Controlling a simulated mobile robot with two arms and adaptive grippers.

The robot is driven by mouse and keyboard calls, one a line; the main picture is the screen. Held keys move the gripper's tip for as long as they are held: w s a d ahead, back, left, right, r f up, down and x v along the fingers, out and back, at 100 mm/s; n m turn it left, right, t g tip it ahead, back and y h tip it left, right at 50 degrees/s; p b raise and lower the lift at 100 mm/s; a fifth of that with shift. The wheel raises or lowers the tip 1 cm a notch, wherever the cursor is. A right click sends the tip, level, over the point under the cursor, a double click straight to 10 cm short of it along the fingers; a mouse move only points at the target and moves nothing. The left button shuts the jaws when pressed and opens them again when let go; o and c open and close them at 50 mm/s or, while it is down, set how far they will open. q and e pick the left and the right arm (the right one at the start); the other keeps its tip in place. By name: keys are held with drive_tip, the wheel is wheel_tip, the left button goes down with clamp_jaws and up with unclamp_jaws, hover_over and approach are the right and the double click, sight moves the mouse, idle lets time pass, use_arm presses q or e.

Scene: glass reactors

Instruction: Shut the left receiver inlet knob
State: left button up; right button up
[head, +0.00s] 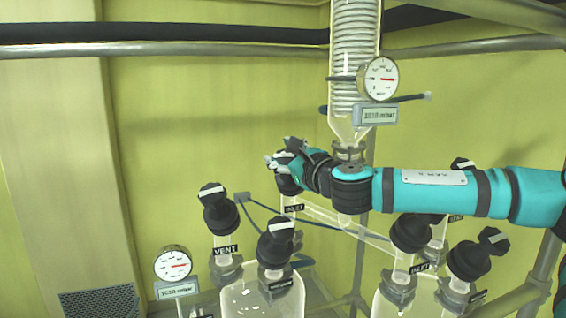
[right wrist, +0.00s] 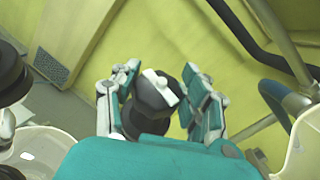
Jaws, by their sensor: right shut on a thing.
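The left receiver inlet knob (head: 288,182) is black, above an INLET label in the head view, and partly hidden by my right gripper (head: 281,160). In the right wrist view the knob (right wrist: 150,108) sits between the two fingers of the right gripper (right wrist: 162,98), with its white bar pointing diagonally. The right gripper is shut on this knob. The left receiver (head: 262,298) is a clear glass vessel at the bottom centre. My left gripper is in neither view.
A VENT knob (head: 219,212) and another black knob (head: 277,245) stand close by on the left receiver. More black knobs (head: 410,233) stand to the right. A second gauge (head: 173,263) is lower left.

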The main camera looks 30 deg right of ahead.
sight(284, 154)
drive_tip(key=m+h+b, duration=0.2)
drive_tip(key=h+b, duration=0.1)
drive_tip(key=m+h+b, duration=0.5)
drive_tip(key=b, duration=0.2)
drive_tip(key=shift+f+g+h, duration=0.35)
drive_tip(key=shift+g+h, duration=0.05)
drive_tip(key=m+g+h+b, duration=0.1)
drive_tip(key=m+h, duration=0.1)
drive_tip(key=m, duration=0.1)
drive_tip(key=shift+h, duration=0.4)
drive_tip(key=shift+r+m+g+h+b, duration=0.2)
drive_tip(key=shift+m+g+h+b, duration=0.1)
drive_tip(key=shift+m+g+h, duration=0.8)
drive_tip(key=shift+d+r+m+g+h+p, duration=0.1)
drive_tip(key=shift+m+g+h+p, duration=0.35)
drive_tip(key=shift+m+g+h, duration=1.4)
drive_tip(key=shift+s+m+y, duration=0.1)
drive_tip(key=shift+m+y, duration=0.25)
drive_tip(key=shift+m, duration=0.1)
drive_tip(key=o, duration=1.2)
drive_tip(key=shift+r, duration=0.1)
wheel_tip(284, 154, up, 10)
drive_tip(key=shift+f, duration=0.1)
